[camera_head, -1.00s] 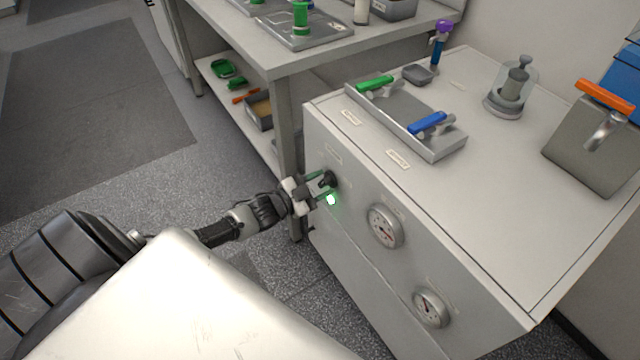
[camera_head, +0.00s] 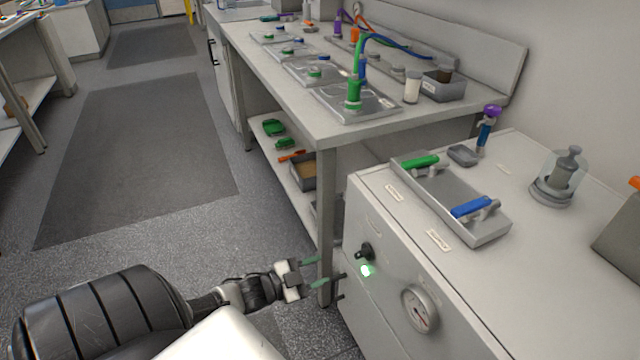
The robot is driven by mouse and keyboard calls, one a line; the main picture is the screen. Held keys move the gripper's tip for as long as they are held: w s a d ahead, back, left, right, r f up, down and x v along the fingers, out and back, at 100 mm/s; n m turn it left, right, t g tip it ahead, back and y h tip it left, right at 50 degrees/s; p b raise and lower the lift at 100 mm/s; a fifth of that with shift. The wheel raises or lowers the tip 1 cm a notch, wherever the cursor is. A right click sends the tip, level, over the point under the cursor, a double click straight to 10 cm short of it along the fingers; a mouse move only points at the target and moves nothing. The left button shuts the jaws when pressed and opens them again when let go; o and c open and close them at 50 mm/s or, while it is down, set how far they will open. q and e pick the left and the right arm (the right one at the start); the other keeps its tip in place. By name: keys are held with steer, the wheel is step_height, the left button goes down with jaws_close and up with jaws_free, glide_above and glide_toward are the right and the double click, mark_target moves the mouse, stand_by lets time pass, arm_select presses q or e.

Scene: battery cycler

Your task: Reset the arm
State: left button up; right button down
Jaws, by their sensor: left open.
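My left arm comes in from the lower left. Its gripper (camera_head: 314,273) is open and empty, with its two green-tipped fingers spread apart. It is in front of the left edge of the grey cabinet (camera_head: 385,290), to the left of the black knob (camera_head: 364,251) and apart from it. A green light (camera_head: 367,271) glows just below the knob. My right gripper does not show.
A round gauge (camera_head: 419,309) is on the cabinet front. On the cabinet top are a tray (camera_head: 488,232) with green and blue handles and a glass-covered weight (camera_head: 559,177). A workbench (camera_head: 318,127) stands behind. Open floor (camera_head: 215,240) lies to the left.

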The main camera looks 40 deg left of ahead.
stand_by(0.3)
arm_select(q)
steer(key=s+f+n+g+y+p, duration=0.3)
steer(key=s+f, duration=0.3)
steer(key=f, duration=0.2)
steer(key=s+f+n+g+y+p, duration=0.3)
steer(key=s+f+p, duration=0.15)
steer(key=f, duration=0.45)
steer(key=s+d+f+g+p, duration=0.1)
steer(key=s+d+f+g, duration=0.2)
steer(key=s, duration=0.5)
steer(key=s+d+f+n+g+p, duration=0.1)
steer(key=s+d+f+g, duration=0.2)
steer(key=s+d, duration=0.2)
steer(key=s+d+f+n+g+p, duration=0.1)
steer(key=s+d, duration=0.4)
steer(key=s, duration=0.5)
steer(key=f+g+p, duration=0.1)
steer(key=f+g, duration=0.1)
steer(key=shift+s+g+y, duration=0.3)
steer(key=shift+s+y, duration=0.05)
steer(key=shift+y, duration=0.05)
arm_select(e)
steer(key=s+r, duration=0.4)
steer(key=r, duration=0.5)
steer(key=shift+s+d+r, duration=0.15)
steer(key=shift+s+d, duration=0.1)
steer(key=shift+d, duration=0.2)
